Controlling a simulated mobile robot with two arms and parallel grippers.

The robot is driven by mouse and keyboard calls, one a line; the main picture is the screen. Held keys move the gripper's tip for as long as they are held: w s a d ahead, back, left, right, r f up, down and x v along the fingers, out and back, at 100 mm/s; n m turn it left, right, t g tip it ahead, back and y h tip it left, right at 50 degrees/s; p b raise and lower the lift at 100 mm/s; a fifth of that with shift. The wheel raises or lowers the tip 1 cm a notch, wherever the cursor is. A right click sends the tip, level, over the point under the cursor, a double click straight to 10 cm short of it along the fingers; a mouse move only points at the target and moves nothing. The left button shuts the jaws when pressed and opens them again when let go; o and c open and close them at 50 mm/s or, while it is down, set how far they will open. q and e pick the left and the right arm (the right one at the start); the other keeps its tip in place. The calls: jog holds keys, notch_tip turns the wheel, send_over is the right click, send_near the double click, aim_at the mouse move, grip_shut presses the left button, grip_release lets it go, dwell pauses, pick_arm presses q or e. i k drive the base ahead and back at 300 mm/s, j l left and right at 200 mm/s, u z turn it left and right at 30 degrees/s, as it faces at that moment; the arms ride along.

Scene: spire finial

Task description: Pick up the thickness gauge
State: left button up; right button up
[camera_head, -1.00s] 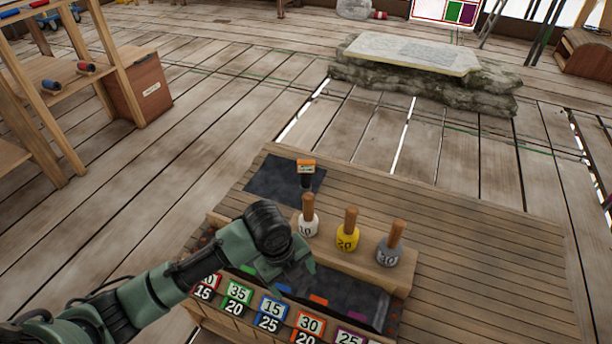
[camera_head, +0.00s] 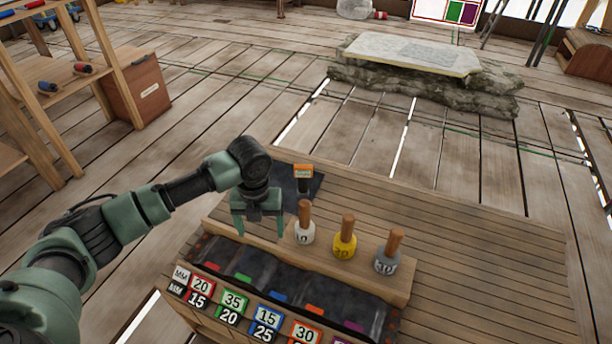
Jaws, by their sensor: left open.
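A small upright tool with an orange, pale-marked head (camera_head: 303,171) and a dark stem stands at the dark mat (camera_head: 268,178) on the bench; it looks like the thickness gauge, but its marking is too small to read. My left gripper (camera_head: 259,233) is open, with its green fingers pointing down. In the picture it is left of and below the tool, at the left end of the wooden rack, apart from the tool. The arm hides part of the mat. My right gripper is not in view.
Three wooden-handled pieces, white (camera_head: 304,233), yellow (camera_head: 344,246) and grey (camera_head: 387,262), stand in a row on the wooden rack (camera_head: 400,292). Dark bins with numbered tags (camera_head: 232,306) lie in front. The bench top (camera_head: 480,250) is clear to the right.

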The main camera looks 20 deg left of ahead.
aim_at(303, 171)
jog(key=i+l, duration=0.1)
jog(key=i, duration=0.35)
jog(key=i+l, duration=0.1)
jog(key=i, duration=0.35)
